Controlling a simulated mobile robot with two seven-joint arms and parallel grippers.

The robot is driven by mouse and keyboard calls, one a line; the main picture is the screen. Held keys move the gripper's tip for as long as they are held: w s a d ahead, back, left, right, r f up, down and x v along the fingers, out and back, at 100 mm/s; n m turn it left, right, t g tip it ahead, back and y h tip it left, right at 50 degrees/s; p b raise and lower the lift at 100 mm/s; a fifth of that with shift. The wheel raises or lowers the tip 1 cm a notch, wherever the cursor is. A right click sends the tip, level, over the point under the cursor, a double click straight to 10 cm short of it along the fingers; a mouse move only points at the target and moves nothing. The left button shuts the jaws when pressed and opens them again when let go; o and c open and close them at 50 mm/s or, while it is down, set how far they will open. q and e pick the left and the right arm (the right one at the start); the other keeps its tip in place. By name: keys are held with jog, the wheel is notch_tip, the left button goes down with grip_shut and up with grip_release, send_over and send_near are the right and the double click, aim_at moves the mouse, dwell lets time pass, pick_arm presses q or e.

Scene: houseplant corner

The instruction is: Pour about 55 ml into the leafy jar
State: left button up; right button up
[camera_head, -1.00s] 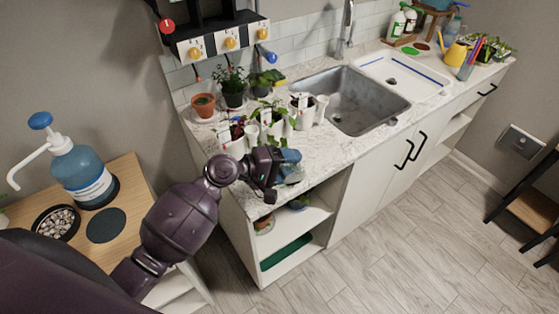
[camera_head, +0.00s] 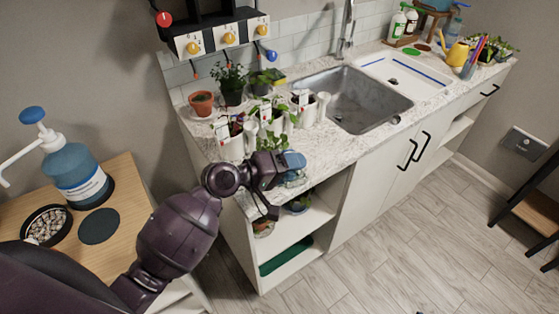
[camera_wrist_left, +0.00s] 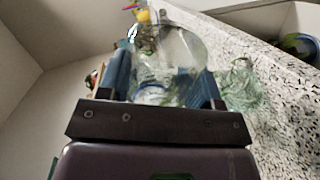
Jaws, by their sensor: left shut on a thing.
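My left gripper (camera_head: 284,164) is shut on a clear glass vessel (camera_wrist_left: 172,48), which shows between its blue fingers in the left wrist view. In the head view the gripper is over the front edge of the counter, and its blue fingers mostly hide the vessel. A greenish clear glass thing (camera_wrist_left: 240,86) is close to the right of the fingers in the wrist view. White pots (camera_head: 231,146) with leafy plants (camera_head: 270,142) and labels stand on the counter behind the gripper. I cannot tell which thing is the leafy jar, or the liquid level in the vessel. My right gripper is out of view.
A terracotta pot (camera_head: 201,103) and a dark potted plant (camera_head: 231,82) stand behind the white pots. The sink (camera_head: 368,100) lies to the right. A blue pump bottle (camera_head: 78,172) stands on the wooden table at left. Shelves (camera_head: 290,237) are open below the counter.

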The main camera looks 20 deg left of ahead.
pick_arm(q)
jog(key=shift+r+m, duration=0.2)
jog(key=shift+m, duration=0.7)
jog(key=m+b, duration=0.1)
jog(key=f+m+t+b, duration=0.1)
jog(key=m+t+b, duration=0.1)
jog(key=m, duration=0.1)
jog(key=shift+w+f+y+b, duration=0.2)
jog(key=shift+f+y+b, duration=0.05)
jog(key=shift+y+b, duration=0.05)
jog(key=shift+s+d+f+m, duration=0.15)
jog(key=shift+s+m, duration=0.1)
jog(key=shift+m, duration=0.25)
notch_tip(320, 180, down, 6)
jog(key=s+d+m+t+b, duration=0.1)
jog(key=s+m+t+b, duration=0.1)
jog(key=m+b, duration=0.2)
jog(key=shift+d+m, duration=0.3)
jog(key=shift+m, duration=0.5)
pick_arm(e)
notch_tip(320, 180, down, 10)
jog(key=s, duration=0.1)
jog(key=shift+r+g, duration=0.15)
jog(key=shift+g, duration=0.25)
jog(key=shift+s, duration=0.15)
